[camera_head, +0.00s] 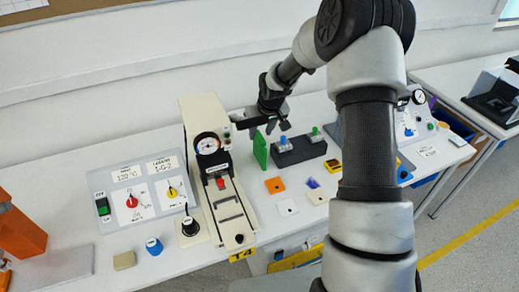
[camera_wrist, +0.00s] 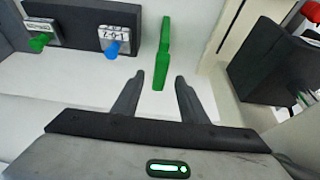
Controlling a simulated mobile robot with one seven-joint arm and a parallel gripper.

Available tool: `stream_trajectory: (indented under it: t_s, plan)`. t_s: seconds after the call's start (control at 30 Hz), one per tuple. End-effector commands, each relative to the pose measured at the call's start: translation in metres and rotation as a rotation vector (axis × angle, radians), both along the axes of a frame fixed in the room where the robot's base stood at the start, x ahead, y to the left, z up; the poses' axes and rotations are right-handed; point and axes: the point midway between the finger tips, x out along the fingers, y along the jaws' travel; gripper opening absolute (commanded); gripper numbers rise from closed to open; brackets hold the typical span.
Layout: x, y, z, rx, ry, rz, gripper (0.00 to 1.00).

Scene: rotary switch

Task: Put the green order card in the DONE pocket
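A bright green upright slab (camera_head: 261,150) stands on the bench between the cream press-like machine and a black block; no writing on it can be read, so I cannot tell if it is the order card. In the wrist view the green piece (camera_wrist: 162,65) is narrow, nearly edge-on, and lies between and ahead of the fingers. My gripper (camera_head: 271,129) is open and empty just above and beside it in the head view; the wrist view also shows the spread fingers (camera_wrist: 159,76). I cannot tell whether they touch it. No DONE label is readable.
A black block (camera_head: 287,158) with blue and green knobs stands right of the slab. The cream machine (camera_head: 207,115) with a gauge is close on the left. Small orange, white and purple tiles lie in front. A control panel (camera_head: 142,188) stands further left.

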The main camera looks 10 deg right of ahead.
Motion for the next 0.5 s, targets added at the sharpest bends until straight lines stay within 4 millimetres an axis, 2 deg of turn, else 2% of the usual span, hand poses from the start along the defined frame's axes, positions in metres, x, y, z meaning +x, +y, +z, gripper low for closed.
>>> stream_trajectory:
  t_s: [0.17,0.4,0.5]
  plan:
    - [0.002,0.0,-0.014,0.0,0.003,-0.001,0.39]
    - [0.012,0.003,-0.047,0.001,0.001,-0.001,0.39]
    - [0.014,0.002,-0.053,0.0,0.001,-0.001,0.39]
